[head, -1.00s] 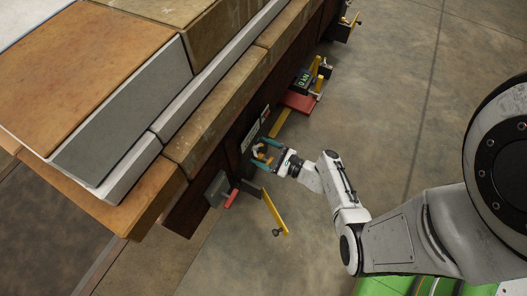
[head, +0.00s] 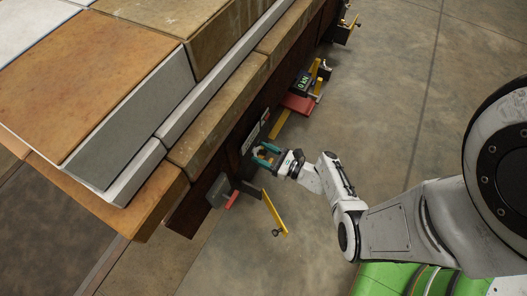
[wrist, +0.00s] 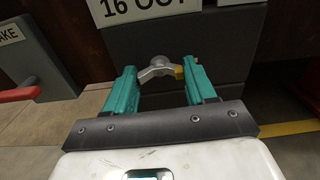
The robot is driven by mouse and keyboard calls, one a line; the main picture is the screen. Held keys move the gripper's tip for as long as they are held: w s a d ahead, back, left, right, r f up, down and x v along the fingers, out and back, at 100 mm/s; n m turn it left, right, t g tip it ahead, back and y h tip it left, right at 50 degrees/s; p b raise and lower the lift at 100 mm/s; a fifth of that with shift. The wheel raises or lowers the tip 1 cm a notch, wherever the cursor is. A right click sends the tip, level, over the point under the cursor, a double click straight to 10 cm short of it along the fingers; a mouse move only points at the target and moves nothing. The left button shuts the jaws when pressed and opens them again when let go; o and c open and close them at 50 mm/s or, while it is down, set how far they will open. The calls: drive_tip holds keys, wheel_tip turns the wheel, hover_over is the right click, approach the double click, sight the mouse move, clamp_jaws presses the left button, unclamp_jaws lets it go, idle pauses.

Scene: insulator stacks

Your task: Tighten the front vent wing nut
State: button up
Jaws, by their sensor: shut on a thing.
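The wing nut (wrist: 160,68) is grey metal with two wings and a small yellow mark on its right wing. It sits on the front of a dark grey box (wrist: 222,45), below a white label ending in "16 OUT". My gripper (wrist: 161,75) has teal fingers, one on each side of the nut, shut on its wings. In the head view my gripper (head: 263,155) reaches the dark side of the bench structure. The nut is small and partly hidden by the fingers there.
A grey plate (wrist: 40,60) with a red handle (wrist: 20,93) stands left of my gripper. In the head view a yellow lever (head: 273,212) sticks out nearby. A display box (head: 303,83) and a red block (head: 298,104) are farther along. Open concrete floor lies right.

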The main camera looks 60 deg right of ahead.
drive_tip(key=shift+m, duration=0.3)
drive_tip(key=o, duration=1)
drive_tip(key=shift+o, duration=0.2)
drive_tip(key=shift+s, duration=0.1)
drive_tip(key=s+p, duration=0.1)
drive_tip(key=s, duration=0.9)
drive_tip(key=shift+s+d, duration=0.15)
drive_tip(key=shift+s, duration=0.2)
